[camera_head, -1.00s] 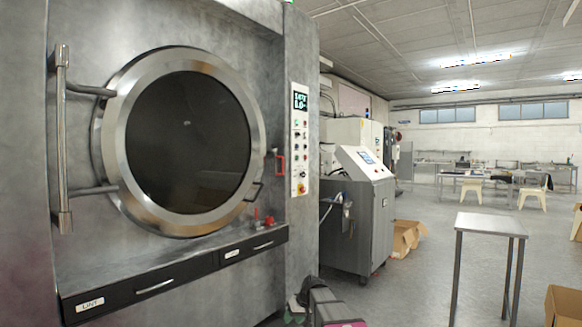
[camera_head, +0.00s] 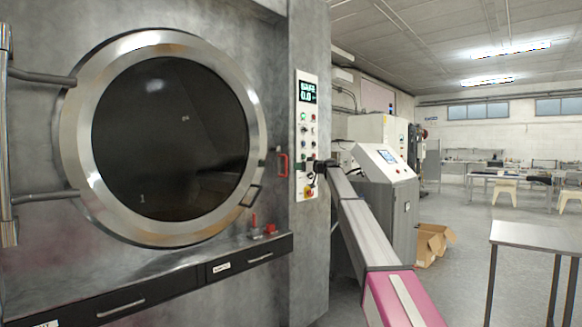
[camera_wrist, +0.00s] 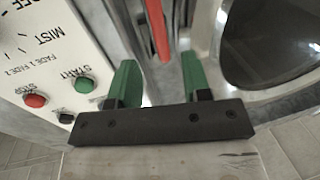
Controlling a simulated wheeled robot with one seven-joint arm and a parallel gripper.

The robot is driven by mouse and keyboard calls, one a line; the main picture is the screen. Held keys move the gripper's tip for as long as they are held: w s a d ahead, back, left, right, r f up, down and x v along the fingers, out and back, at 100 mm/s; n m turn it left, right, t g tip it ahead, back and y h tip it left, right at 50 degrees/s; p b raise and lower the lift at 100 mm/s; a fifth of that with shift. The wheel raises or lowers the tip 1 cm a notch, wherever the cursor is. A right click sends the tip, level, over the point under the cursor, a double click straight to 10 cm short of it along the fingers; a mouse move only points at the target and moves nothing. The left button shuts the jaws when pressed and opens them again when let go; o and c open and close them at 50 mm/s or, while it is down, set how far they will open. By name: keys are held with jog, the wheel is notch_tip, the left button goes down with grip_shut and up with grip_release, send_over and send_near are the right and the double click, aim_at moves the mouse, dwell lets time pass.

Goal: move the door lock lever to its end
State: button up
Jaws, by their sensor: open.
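The door lock lever, a red handle (camera_head: 282,165), stands upright at the right side of the round washer door (camera_head: 75,150). It also shows in the wrist view as a red bar (camera_wrist: 156,28) at top centre. My gripper (camera_wrist: 160,62) is open, with a green finger on either side. The bar's near end appears between the fingertips in the picture; I see no contact, and depth is unclear. In the head view my gripper (camera_head: 313,166) is small and dark, just right of the lever and in front of the control panel.
The control panel (camera_head: 307,135) with buttons is close beside my gripper; it fills the left of the wrist view (camera_wrist: 35,60). Below the door is a ledge with black drawers (camera_head: 125,295) and small red fittings (camera_head: 262,228). A grey cabinet (camera_head: 405,205) and metal table (camera_head: 535,233) are right.

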aim_at(279, 162)
jog(key=x, duration=1.1)
jog(key=shift+d+r, duration=0.1)
jog(key=shift+r, duration=0.1)
grip_shut()
